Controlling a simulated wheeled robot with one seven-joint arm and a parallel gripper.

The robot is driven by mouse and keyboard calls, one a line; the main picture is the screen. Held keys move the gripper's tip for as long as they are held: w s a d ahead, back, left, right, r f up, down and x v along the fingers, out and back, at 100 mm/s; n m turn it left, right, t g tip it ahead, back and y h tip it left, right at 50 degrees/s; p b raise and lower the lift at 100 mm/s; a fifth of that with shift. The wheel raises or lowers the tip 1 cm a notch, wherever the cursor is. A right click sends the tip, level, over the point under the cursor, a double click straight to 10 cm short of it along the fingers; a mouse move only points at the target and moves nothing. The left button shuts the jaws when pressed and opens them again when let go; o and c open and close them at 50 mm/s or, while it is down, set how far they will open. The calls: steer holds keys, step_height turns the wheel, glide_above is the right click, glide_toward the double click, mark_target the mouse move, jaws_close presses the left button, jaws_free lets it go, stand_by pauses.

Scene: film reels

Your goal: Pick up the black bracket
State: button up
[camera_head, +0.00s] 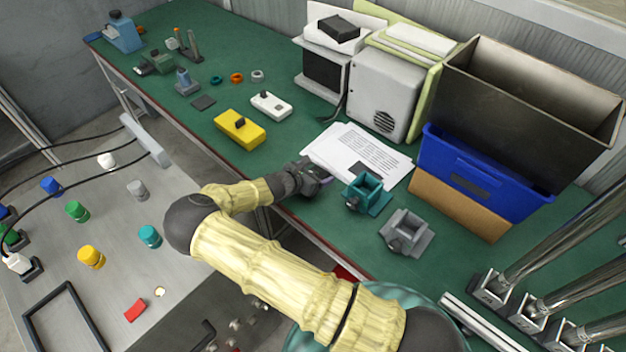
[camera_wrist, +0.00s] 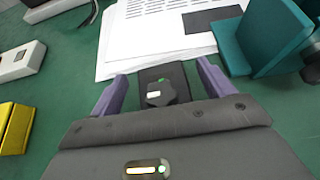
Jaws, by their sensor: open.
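A black piece with a dark angular knob, taken as the black bracket (camera_wrist: 172,73), lies between my fingers in the wrist view. A small white mark and a green spot show on it. My gripper (camera_wrist: 160,76) is open, with one purple finger on each side of it and visible gaps between. Its lower part is hidden behind the gripper body. In the head view my gripper (camera_head: 322,176) is low over the green bench beside the paper, and I cannot make out the black bracket there.
White printed sheets (camera_head: 372,145) lie just beyond my gripper. A teal bracket (camera_head: 367,190) stands close to its right, with a grey bracket (camera_head: 407,232) further right. A yellow box (camera_head: 240,128) and a white box (camera_head: 270,105) are to the left. A blue bin (camera_head: 480,175) stands behind.

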steer(key=c, duration=1.3)
steer(key=shift+o, duration=0.2)
steer(key=shift+r, duration=0.15)
step_height(320, 180, up, 10)
steer(key=shift+f+b, duration=0.1)
steer(key=shift+b, duration=0.25)
